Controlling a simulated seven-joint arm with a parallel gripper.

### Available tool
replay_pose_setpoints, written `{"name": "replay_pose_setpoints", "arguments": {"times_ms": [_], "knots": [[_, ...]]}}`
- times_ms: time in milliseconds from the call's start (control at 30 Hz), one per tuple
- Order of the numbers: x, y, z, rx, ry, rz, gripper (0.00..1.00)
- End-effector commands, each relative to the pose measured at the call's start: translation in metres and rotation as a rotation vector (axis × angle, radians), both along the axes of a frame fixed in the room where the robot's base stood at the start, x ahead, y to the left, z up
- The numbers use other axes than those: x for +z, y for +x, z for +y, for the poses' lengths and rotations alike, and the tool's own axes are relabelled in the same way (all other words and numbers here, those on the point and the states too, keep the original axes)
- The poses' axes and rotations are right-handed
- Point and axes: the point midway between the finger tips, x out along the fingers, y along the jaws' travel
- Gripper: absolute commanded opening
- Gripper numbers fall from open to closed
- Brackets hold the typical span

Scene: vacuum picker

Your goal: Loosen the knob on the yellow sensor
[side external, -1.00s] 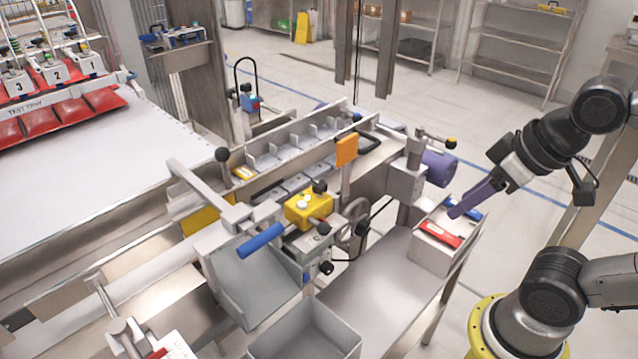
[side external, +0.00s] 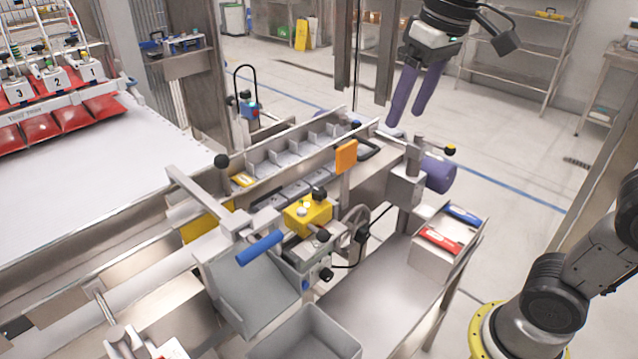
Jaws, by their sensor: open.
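The yellow sensor (side external: 308,216) sits on the machine near the middle of the side external view. A black knob (side external: 319,194) stands on its top, and another black knob (side external: 323,235) is at its front lower side. White round parts show on its upper face. My gripper (side external: 404,121) is up and to the right of the sensor, well apart from it. Its two purple fingers point down, are spread, and hold nothing.
An orange plate (side external: 346,155) stands upright between my gripper and the sensor. A blue-handled bar (side external: 260,247) lies left of the sensor. A bin with red and blue items (side external: 437,238) is at the right.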

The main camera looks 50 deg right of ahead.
Motion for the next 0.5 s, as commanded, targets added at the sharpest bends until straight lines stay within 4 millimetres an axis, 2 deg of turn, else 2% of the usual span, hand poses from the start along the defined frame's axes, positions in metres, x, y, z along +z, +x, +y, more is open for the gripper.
{"name": "replay_pose_setpoints", "arguments": {"times_ms": [33,100,300,400,500], "knots": [[0.002,0.02,0.004,0.005,0.0,0.03,0.68],[0.003,0.044,0.01,0.009,-0.002,0.064,0.68],[-0.015,0.106,0.028,0.032,-0.009,0.152,0.68],[-0.03,0.129,0.035,0.044,-0.014,0.181,0.68],[-0.046,0.139,0.041,0.052,-0.018,0.212,0.68]]}}
